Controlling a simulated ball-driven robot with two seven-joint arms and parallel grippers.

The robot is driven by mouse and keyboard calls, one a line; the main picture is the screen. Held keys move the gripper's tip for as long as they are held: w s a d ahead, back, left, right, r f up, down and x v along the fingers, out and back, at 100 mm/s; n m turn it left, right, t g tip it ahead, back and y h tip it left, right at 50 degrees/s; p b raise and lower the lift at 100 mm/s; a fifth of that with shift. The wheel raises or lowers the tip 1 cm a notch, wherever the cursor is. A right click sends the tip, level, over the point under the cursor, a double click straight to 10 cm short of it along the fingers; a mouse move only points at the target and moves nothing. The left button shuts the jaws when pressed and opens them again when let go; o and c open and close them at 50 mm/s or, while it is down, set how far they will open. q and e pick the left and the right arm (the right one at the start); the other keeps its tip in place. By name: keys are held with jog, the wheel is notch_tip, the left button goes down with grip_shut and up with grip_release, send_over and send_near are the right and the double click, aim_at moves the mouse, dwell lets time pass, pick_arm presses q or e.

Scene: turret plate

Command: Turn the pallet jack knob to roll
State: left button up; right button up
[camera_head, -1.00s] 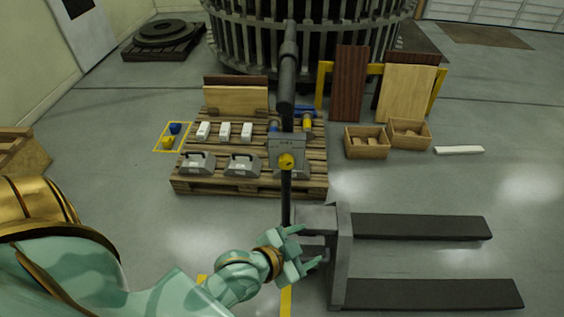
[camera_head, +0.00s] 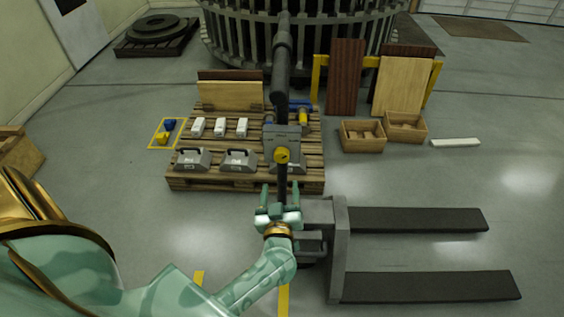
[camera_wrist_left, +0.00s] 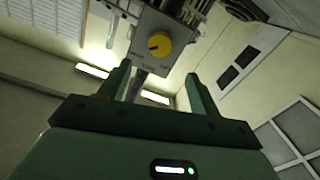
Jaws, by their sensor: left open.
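The yellow round knob (camera_head: 282,155) sits on the grey control plate (camera_head: 272,137) of the pallet jack's upright handle. It also shows in the left wrist view (camera_wrist_left: 159,45), with a dark pointer mark and small lettering on the plate around it. My left gripper (camera_head: 281,191) is open, its fingers pointing up, a little below the knob in the head view. In the wrist view its two fingers (camera_wrist_left: 158,86) stand apart below the knob, with nothing held between them. The pallet jack's forks (camera_head: 415,220) reach to the right. My right gripper is not in view.
A wooden pallet (camera_head: 215,182) behind the handle carries white blocks and grey weights. Two wooden boxes (camera_head: 362,136) stand right of it. The jack's grey body (camera_head: 339,250) stands right of my left gripper. The floor at the right is mostly clear.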

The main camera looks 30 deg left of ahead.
aim_at(281, 158)
pick_arm(q)
jog(key=b+x, duration=0.4)
jog(key=x, duration=0.6)
jog(key=shift+w+a+f, duration=0.2)
jog(key=shift+w, duration=0.1)
jog(key=shift+w+a+r, duration=0.15)
jog(key=shift+w, duration=0.15)
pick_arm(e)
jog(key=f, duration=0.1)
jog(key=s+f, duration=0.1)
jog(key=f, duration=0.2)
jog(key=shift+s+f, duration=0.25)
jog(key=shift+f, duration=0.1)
pick_arm(q)
jog(key=c, duration=1)
